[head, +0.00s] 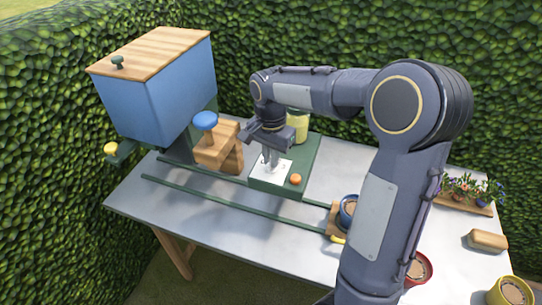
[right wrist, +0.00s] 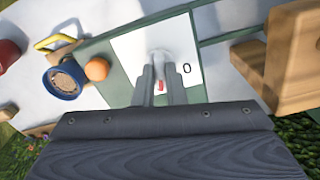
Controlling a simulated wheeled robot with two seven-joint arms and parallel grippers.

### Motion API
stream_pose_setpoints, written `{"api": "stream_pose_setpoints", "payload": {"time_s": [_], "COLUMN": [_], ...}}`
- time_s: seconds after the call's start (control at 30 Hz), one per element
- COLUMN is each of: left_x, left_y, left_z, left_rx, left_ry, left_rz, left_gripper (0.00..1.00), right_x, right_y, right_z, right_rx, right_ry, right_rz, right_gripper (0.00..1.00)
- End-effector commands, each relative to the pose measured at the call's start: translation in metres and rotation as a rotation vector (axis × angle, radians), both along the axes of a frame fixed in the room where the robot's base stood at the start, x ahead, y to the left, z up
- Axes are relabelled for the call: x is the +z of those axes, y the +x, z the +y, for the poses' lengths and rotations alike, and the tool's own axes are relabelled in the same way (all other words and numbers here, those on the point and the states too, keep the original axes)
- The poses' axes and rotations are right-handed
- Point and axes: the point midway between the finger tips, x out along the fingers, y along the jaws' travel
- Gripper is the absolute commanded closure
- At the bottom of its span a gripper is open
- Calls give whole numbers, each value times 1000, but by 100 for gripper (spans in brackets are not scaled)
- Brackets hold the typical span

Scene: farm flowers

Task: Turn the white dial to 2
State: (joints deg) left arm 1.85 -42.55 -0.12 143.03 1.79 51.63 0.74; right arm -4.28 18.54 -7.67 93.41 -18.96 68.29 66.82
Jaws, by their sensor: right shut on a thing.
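The white dial (right wrist: 160,58) sits on a white plate (right wrist: 138,58) set in a green base. A small red mark shows at the dial between my fingers. A black "0" is printed on the plate to the right of the dial in the right wrist view; no other number can be read. My right gripper (right wrist: 160,78) points down and is shut on the dial. In the head view the right gripper (head: 271,158) stands over the white plate (head: 283,170), and its fingers hide most of the dial. My left gripper is not in view.
An orange knob (head: 295,180) is beside the plate on the green base (head: 262,187). A blue hopper box (head: 160,95), a wooden block with a blue knob (head: 205,121) and a yellow-green cylinder (head: 299,127) stand nearby. Green rails cross the table toward a blue pot (head: 347,211).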

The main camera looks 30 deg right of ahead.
Motion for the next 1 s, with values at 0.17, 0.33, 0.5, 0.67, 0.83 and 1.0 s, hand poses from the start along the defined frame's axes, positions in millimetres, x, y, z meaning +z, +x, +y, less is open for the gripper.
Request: {"api": "stream_pose_setpoints", "payload": {"time_s": [0.17, 0.33, 0.5, 0.67, 0.83, 1.0], "left_x": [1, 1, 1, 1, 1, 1], "left_y": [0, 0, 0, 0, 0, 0], "left_z": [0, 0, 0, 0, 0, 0], "left_rx": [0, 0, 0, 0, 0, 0], "left_ry": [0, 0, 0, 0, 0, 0], "left_rz": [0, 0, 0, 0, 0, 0], "left_gripper": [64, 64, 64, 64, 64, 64], "right_x": [1, 1, 1, 1, 1, 1], "right_y": [1, 1, 1, 1, 1, 1], "right_z": [0, 0, 0, -1, -1, 0], "right_rx": [-73, -108, -119, -120, -119, -119], "right_ry": [-1, -1, -2, -2, -2, -1], "right_rz": [-5, -5, -5, -5, -5, -4], "right_gripper": [100, 100, 100, 100, 87, 67]}}
